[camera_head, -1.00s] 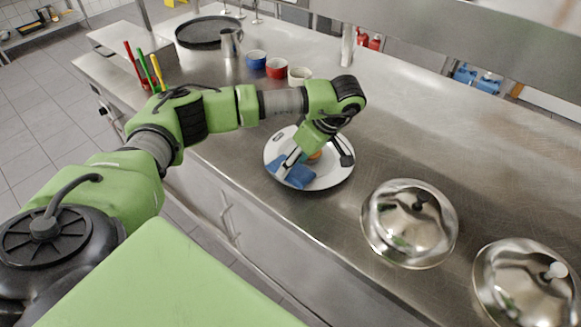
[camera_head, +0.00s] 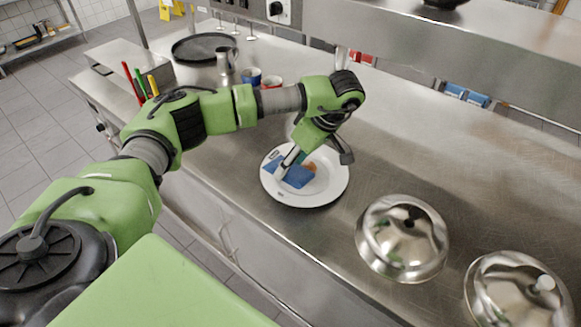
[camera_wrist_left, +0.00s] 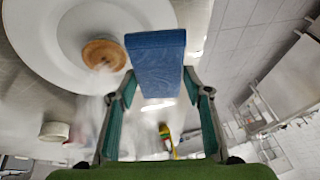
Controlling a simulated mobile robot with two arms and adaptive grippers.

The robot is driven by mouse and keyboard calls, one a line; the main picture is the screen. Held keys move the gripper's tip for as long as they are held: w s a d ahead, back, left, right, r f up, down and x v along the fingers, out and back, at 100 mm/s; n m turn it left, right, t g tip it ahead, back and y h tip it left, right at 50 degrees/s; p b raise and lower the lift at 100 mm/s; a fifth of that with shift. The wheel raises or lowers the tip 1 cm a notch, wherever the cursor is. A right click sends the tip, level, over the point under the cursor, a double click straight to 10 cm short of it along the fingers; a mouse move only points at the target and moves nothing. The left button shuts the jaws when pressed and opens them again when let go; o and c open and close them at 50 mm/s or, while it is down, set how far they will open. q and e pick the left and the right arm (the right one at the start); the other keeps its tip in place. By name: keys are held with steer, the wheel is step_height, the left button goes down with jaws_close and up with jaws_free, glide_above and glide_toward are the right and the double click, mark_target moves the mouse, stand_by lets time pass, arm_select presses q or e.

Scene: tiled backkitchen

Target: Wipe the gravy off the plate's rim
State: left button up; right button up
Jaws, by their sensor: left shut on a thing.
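The white plate (camera_head: 318,196) lies on the steel counter, with a round brown piece of food (camera_head: 311,166) partly hidden behind my gripper. My left gripper (camera_head: 309,161) is shut on a blue sponge (camera_head: 296,178), over the left part of the plate in the head view. The left wrist view shows the sponge (camera_wrist_left: 157,62) between the two fingers, beside the plate's rim (camera_wrist_left: 35,50) and the brown food (camera_wrist_left: 103,53). I cannot tell whether the sponge touches the plate. I cannot make out gravy on the visible rim. My right gripper is not in view.
Two shiny domed covers (camera_head: 402,238) (camera_head: 518,292) stand right of the plate. A blue cup (camera_head: 251,76), a red cup (camera_head: 272,82), a metal jug (camera_head: 226,62) and a dark round tray (camera_head: 204,47) are farther back.

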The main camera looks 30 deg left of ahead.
mark_target(293, 167)
arm_select(q)
steer(key=shift+w+r+p, duration=0.15)
steer(key=shift+r+p, duration=0.25)
steer(key=shift+r, duration=0.35)
steer(key=shift+w+r+p, duration=0.1)
steer(key=shift+r+p, duration=0.25)
steer(key=shift+r, duration=0.4)
steer(key=shift+d, duration=0.1)
